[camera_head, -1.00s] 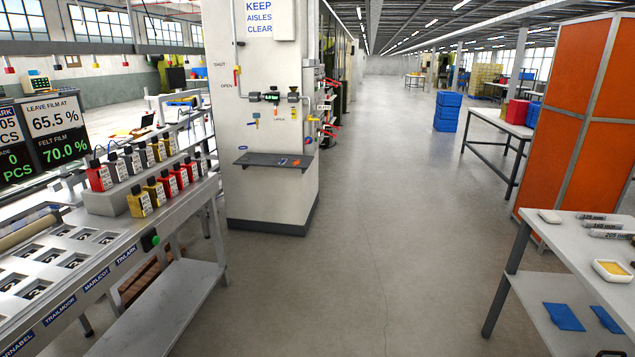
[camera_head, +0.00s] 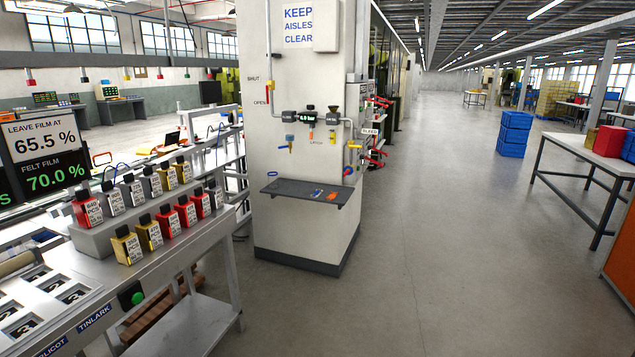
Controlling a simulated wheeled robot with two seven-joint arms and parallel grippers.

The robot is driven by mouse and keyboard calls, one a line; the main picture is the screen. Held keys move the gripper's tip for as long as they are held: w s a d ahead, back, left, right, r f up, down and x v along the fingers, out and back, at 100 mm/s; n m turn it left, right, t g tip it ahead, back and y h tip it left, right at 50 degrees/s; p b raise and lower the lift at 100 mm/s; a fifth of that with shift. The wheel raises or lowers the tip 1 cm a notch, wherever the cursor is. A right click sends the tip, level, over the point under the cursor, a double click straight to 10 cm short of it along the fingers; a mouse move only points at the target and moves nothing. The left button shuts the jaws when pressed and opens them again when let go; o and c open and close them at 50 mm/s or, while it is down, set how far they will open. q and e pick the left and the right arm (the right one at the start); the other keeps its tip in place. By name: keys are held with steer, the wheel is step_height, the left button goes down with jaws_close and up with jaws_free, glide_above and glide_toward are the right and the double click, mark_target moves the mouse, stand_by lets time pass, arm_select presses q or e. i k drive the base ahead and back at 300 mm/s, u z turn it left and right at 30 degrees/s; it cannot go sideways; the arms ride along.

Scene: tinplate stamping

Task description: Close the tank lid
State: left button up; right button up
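No tank and no tank lid can be made out in the head view. Neither of my grippers shows in the view, so I cannot see whether they are open or shut.
A work table (camera_head: 200,240) with red, yellow and dark bottles stands at the left. A white pillar (camera_head: 296,220) with valves and a dark shelf (camera_head: 310,191) stands beside it. The aisle (camera_head: 430,230) is clear. Blue crates (camera_head: 514,134) and a table (camera_head: 585,160) stand at the right.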

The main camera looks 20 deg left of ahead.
mark_target(174, 139)
steer(key=u, duration=0.9)
steer(key=i, duration=3.15)
steer(key=u, duration=2.8)
steer(key=k, duration=1)
steer(key=z, duration=0.3)
